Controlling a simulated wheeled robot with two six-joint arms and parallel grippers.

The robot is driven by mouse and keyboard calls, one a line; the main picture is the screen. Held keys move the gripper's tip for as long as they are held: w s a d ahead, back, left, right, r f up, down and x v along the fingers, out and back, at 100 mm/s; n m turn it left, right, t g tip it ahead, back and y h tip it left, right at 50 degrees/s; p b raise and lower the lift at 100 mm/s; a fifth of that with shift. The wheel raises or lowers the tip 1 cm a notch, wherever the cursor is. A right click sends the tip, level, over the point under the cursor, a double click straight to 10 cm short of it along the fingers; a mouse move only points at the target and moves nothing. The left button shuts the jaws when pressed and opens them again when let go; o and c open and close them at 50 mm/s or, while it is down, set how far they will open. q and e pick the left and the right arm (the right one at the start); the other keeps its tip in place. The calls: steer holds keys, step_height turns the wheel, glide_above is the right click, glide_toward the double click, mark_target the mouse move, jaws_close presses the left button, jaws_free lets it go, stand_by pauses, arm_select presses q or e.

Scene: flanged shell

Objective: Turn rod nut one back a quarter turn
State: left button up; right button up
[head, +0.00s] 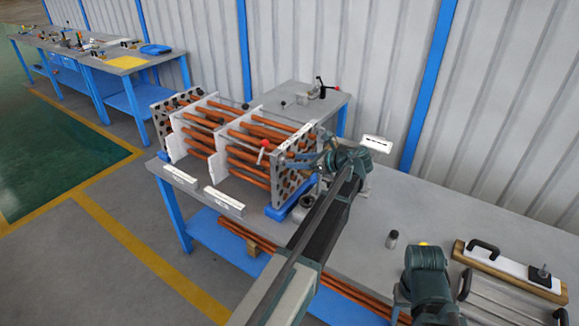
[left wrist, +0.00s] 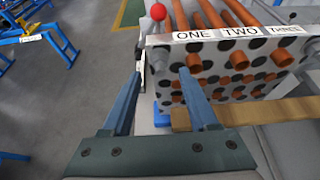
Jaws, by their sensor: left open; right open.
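The flanged shell's end plate (head: 290,175) closes the right end of a bundle of copper rods (head: 240,150). In the left wrist view, the plate (left wrist: 165,60) carries the labels ONE, TWO and THREE along its top edge. My left gripper (head: 300,160) is at the plate's upper part in the head view. In the left wrist view its fingers (left wrist: 160,75) are open and empty, left of and below nut one. My right gripper (head: 430,305) is at the lower right, its fingertips hardly visible.
A red ball knob (left wrist: 158,12) stands by the plate's top left corner. A small dark cylinder (head: 392,239) and a handled board (head: 510,270) are on the grey bench (head: 400,200) to the right. White label blocks (head: 224,201) lie along the front edge.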

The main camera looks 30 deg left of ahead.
mark_target(284, 161)
arm_select(q)
steer(key=shift+b+x, duration=0.5)
steer(key=shift+x, duration=1.55)
jaws_close()
